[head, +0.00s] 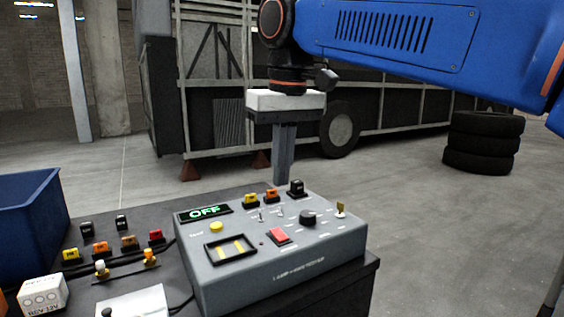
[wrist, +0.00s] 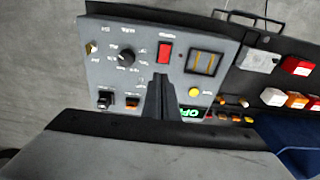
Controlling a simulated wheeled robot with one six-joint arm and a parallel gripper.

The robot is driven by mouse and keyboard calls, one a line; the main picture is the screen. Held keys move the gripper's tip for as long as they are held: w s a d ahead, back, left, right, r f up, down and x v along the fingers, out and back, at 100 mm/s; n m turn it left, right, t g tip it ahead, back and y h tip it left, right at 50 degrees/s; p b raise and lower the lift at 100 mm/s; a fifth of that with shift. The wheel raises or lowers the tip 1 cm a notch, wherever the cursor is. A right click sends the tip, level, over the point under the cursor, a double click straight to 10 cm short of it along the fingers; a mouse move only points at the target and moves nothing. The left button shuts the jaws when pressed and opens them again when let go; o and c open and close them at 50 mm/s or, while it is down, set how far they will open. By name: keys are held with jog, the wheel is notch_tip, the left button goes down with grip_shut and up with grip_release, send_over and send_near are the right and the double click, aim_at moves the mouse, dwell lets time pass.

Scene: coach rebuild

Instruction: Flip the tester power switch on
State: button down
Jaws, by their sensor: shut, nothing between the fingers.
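The tester (head: 243,278) is a grey sloped box on the dark bench, and its display (head: 206,212) reads OFF in green. A red rocker switch (head: 278,236) sits on its panel; the wrist view shows the red rocker (wrist: 165,52) just beyond my fingertips. I cannot tell its tilt or read its label. My gripper (head: 285,178) points down over the back of the panel, its fingers together and empty. It also shows in the wrist view (wrist: 162,82), its fingers covering part of the panel and partly overlapping the display (wrist: 192,112).
The panel also carries a black knob (head: 308,218), a yellow button (head: 216,227), small toggles and several relays near its back edge. A blue bin (head: 28,225) and loose relays and fuses stand at left. Tyres (head: 483,142) stand on the open floor at right.

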aim_at(281, 231)
jog(key=f, duration=0.6)
jog(key=w+f, duration=0.1)
jog(key=f, duration=0.2)
jog(key=shift+a+f, duration=0.35)
jog(key=shift+w+a+f+g, duration=0.1)
jog(key=shift+w+f+g, duration=0.05)
jog(key=shift+f+g, duration=0.15)
jog(key=shift+r, duration=0.1)
jog(key=shift+s+d+r, duration=0.25)
jog(key=shift+s+d, duration=0.2)
jog(key=shift+s, duration=0.2)
notch_tip(281, 231, up, 14)
jog(key=w+a, duration=0.1)
jog(key=shift+w, duration=0.3)
